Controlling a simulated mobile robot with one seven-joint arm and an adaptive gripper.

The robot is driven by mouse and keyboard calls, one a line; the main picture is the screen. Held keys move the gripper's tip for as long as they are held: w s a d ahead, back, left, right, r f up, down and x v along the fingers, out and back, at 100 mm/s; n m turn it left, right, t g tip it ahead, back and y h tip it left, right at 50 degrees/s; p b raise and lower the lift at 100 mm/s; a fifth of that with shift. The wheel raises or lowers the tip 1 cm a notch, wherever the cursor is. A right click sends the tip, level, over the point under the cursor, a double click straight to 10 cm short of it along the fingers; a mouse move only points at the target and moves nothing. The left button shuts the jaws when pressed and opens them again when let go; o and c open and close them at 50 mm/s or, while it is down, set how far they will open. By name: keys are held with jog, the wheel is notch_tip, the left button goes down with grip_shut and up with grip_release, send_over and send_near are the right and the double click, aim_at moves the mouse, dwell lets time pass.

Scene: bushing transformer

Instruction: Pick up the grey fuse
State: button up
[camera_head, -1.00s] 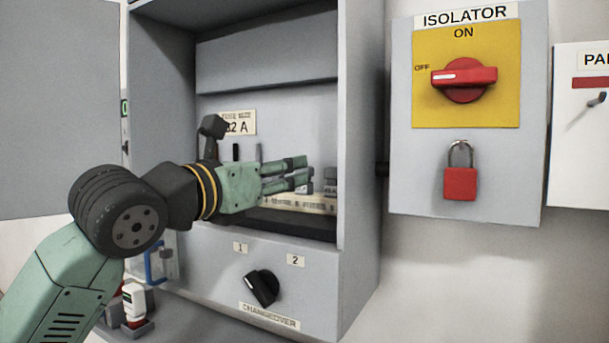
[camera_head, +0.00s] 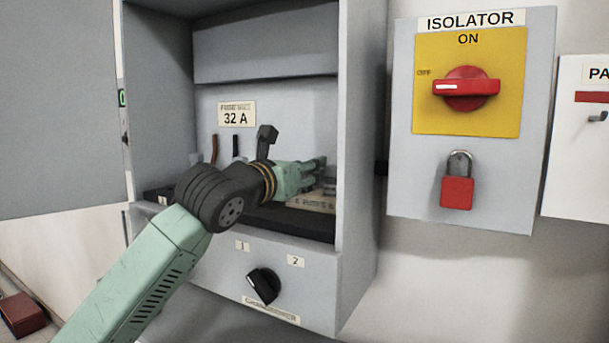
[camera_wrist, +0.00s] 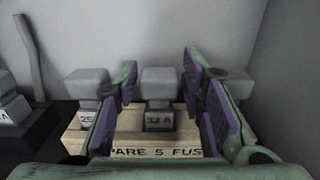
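In the wrist view, a grey fuse (camera_wrist: 159,84) labelled 32 A stands upright in the middle of a pale wooden rack (camera_wrist: 130,138) with "SPARE" lettering. My gripper (camera_wrist: 160,72) is open, with one purple-padded finger on each side of this fuse and gaps visible between. Another grey fuse (camera_wrist: 86,84), labelled 25, stands left of the left finger. A third grey block (camera_wrist: 228,82) is partly hidden behind the right finger. In the head view, my gripper (camera_head: 318,172) is inside the open cabinet, and it hides most of the fuses.
The cabinet (camera_head: 358,200) has a right side wall close to my gripper. A 32 A label (camera_head: 237,114) is on its back panel. A dark holder with a grey block (camera_wrist: 12,110) and an upright lever (camera_wrist: 29,55) stand left of the rack. A black changeover knob (camera_head: 263,286) is below.

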jog(key=shift+c, duration=0.2)
grip_shut()
dwell(0.3)
notch_tip(320, 180, up, 23)
jog(key=shift+f+p, duration=0.15)
jog(key=shift+p, duration=0.25)
dwell(0.6)
jog(key=shift+f, duration=0.1)
